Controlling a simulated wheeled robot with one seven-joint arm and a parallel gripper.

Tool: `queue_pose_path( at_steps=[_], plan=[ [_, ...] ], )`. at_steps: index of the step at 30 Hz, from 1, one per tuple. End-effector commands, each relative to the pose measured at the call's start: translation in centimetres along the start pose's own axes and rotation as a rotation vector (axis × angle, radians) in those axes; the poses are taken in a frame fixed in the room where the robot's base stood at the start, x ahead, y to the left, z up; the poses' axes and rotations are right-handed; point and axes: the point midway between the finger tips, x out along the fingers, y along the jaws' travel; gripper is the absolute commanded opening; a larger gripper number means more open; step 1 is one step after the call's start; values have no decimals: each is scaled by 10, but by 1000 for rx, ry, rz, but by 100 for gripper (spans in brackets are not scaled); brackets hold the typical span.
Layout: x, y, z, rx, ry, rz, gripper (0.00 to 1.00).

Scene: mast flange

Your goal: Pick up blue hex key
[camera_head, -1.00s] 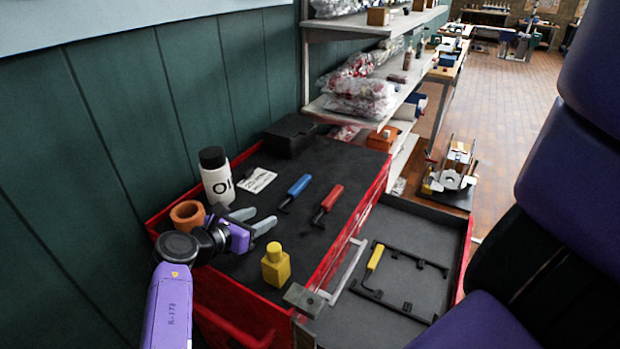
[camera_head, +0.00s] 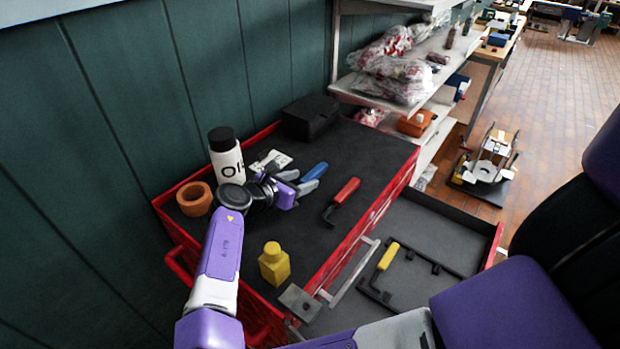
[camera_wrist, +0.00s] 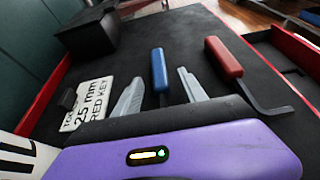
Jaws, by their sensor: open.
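The blue hex key (camera_wrist: 159,70) lies on the black top of the red cart. In the wrist view its blue handle points away from me and its dark shaft lies between my two open fingers. In the head view its blue handle (camera_head: 315,171) shows just past my fingertips, and its shaft is hidden. My gripper (camera_wrist: 158,95) is open, low over the cart top, with nothing held. It also shows in the head view (camera_head: 306,187). I cannot tell whether the fingers touch the key.
A red hex key (camera_head: 344,194) lies to the right. A white card (camera_wrist: 88,102), a white bottle (camera_head: 227,160), an orange ring (camera_head: 195,198), a yellow bottle (camera_head: 274,264) and a black box (camera_head: 310,117) stand around. The open drawer (camera_head: 440,240) holds a yellow hex key (camera_head: 387,257).

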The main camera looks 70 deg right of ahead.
Motion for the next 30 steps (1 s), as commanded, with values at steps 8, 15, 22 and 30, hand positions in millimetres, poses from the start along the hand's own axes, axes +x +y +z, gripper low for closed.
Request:
queue_pose_path(
  at_steps=[8,15,22,30],
  plan=[
    [29,1,1,0,1,0,49],
    [29,1,0,1,1,0,45],
    [29,1,0,1,1,0,0],
    [29,1,1,1,0,1,0]
  ],
)
